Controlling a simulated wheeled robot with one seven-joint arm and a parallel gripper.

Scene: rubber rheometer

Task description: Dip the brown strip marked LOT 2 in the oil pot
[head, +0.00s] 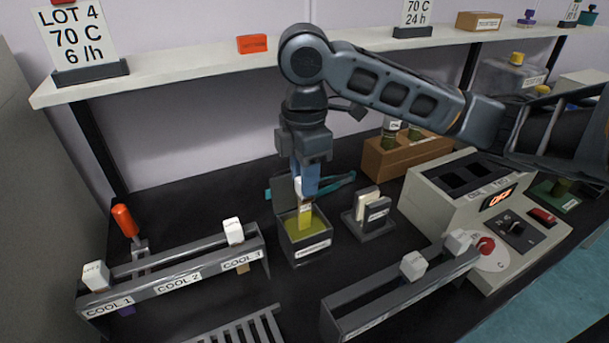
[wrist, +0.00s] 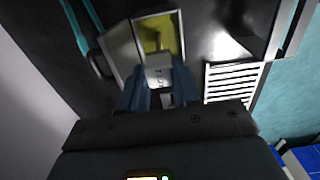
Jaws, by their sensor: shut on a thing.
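My gripper (head: 304,190) is shut on the white tab (head: 302,188) of a strip, directly above the oil pot. The strip (head: 305,215) looks brownish yellow and hangs down into the mouth of the dark, square oil pot (head: 306,255), which holds yellow oil. I cannot tell how deep its lower end sits in the oil. In the wrist view, the tab (wrist: 160,72) shows between the fingers, with the pot's yellow oil (wrist: 157,32) beyond it. Its lettering is too small to read, so LOT 2 cannot be confirmed.
The COOL rack (head: 180,278) on the left holds white-tabbed pieces at COOL 1 and COOL 3; COOL 2 looks empty. Another rack (head: 375,315) at front right carries two white tabs. A small holder (head: 372,228) stands just right of the pot, and a slatted grid (head: 235,331) lies in front.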

